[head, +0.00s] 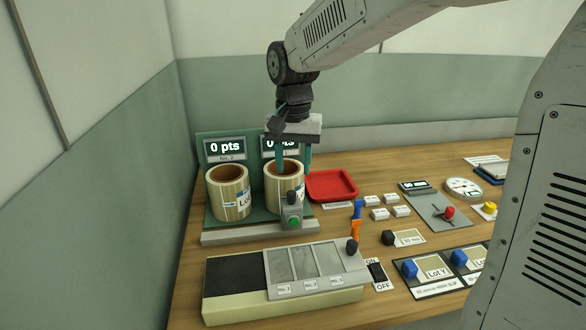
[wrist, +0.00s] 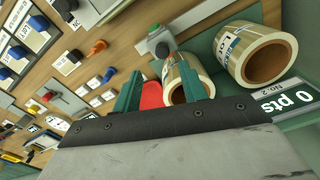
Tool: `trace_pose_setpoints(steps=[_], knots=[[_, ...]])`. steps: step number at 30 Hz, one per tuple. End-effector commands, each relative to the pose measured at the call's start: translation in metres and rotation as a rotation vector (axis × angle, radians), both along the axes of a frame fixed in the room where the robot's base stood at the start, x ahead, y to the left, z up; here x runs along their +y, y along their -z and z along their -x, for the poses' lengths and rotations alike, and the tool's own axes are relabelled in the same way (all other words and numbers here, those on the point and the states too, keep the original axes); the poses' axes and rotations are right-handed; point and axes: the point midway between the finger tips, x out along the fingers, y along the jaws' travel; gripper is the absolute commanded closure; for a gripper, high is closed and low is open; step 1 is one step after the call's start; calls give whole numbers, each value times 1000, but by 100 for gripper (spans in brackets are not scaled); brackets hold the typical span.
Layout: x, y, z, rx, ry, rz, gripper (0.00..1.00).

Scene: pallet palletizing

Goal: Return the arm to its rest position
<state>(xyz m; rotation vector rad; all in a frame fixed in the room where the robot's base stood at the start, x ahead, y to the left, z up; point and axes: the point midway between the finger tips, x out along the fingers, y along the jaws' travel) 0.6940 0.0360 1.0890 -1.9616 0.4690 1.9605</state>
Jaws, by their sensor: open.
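My arm (head: 350,38) reaches in from the upper right of the head view, with its wrist hanging down over the back of the table. My gripper (head: 295,160) points down just above the right one of two label rolls (head: 285,182), in front of the displays. In the wrist view my gripper (wrist: 158,88) shows two green fingers spread apart. Nothing is visibly held between them. The right roll (wrist: 196,75) appears beyond the fingers; whether a finger touches it I cannot tell.
The left roll (head: 229,193) stands beside it on the green stand (head: 208,146). A red tray (head: 331,185) lies right of the rolls. A small post with a green button (head: 292,215) stands in front. A panelled box (head: 235,302), switches and blocks fill the front and right of the table (head: 190,280).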

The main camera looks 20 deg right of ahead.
Motion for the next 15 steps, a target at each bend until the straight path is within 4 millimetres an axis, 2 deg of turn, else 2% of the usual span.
trace_pose_setpoints(steps=[12, 14, 15], knots=[[0, 1, 1, 4, -37, 0, 57], [-1, 6, 7, 24, -85, 3, 57], [-3, 13, 18, 52, -131, 4, 57]])
